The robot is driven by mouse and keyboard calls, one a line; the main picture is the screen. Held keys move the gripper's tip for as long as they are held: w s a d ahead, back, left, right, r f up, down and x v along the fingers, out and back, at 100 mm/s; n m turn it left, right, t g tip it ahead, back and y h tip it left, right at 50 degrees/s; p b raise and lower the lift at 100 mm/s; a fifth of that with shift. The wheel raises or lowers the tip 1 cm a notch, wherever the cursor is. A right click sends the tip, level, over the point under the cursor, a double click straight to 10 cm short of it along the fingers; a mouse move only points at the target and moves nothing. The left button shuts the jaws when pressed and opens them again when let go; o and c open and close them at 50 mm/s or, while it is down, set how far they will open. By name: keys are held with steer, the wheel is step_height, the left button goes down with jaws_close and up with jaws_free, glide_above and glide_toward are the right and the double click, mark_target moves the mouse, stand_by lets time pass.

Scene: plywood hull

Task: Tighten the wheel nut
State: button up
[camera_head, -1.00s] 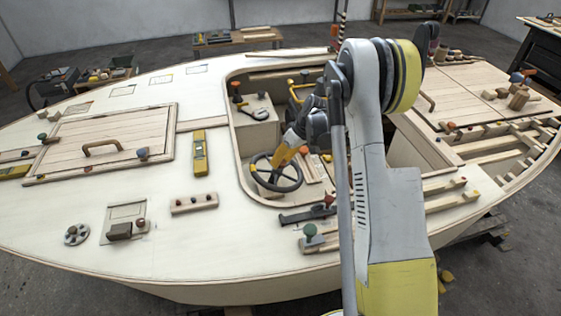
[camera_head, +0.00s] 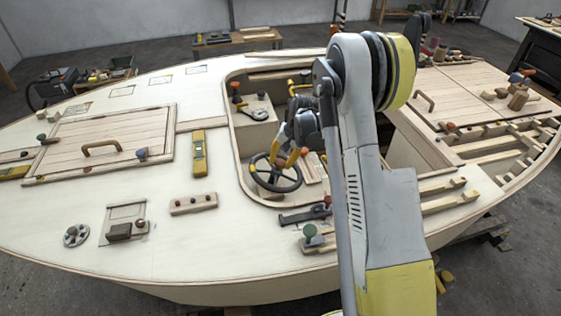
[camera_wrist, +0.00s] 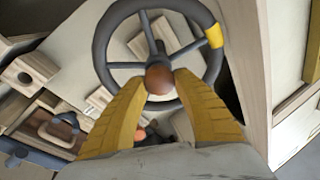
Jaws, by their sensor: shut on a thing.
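The dark steering wheel (camera_head: 291,180) stands in the cockpit opening of the hull. In the wrist view its rim (camera_wrist: 101,46) has one yellow mark, and grey spokes run to the hub. The wheel nut (camera_wrist: 159,79) is a reddish-brown round knob at the hub. My gripper (camera_wrist: 160,84) has its two yellow fingers on either side of the nut, shut on it. In the head view my gripper (camera_head: 280,160) reaches down to the wheel's centre, and the nut is hard to make out there.
A dark clamp-like tool (camera_head: 304,215) and a green knob (camera_head: 310,231) sit on the deck in front. A yellow level (camera_head: 199,155) lies on the deck to the left. My arm hides part of the cockpit's right side.

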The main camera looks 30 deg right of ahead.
steer(key=m, duration=0.4)
steer(key=shift+m+g+h, duration=0.3)
steer(key=m, duration=0.3)
steer(key=shift+m+g, duration=0.3)
steer(key=shift+g, duration=0.1)
steer(key=m+g, duration=0.1)
steer(key=m, duration=0.6)
steer(key=shift+s, duration=0.1)
steer(key=m+g, duration=0.1)
steer(key=m, duration=0.2)
steer(key=shift+m+p, duration=0.3)
steer(key=m, duration=0.4)
steer(key=shift+y, duration=0.4)
steer(key=m, duration=0.4)
steer(key=shift+g+y, duration=0.3)
steer(key=shift+s+m+y, duration=0.1)
steer(key=shift+m+y, duration=0.4)
steer(key=shift+m, duration=1.3)
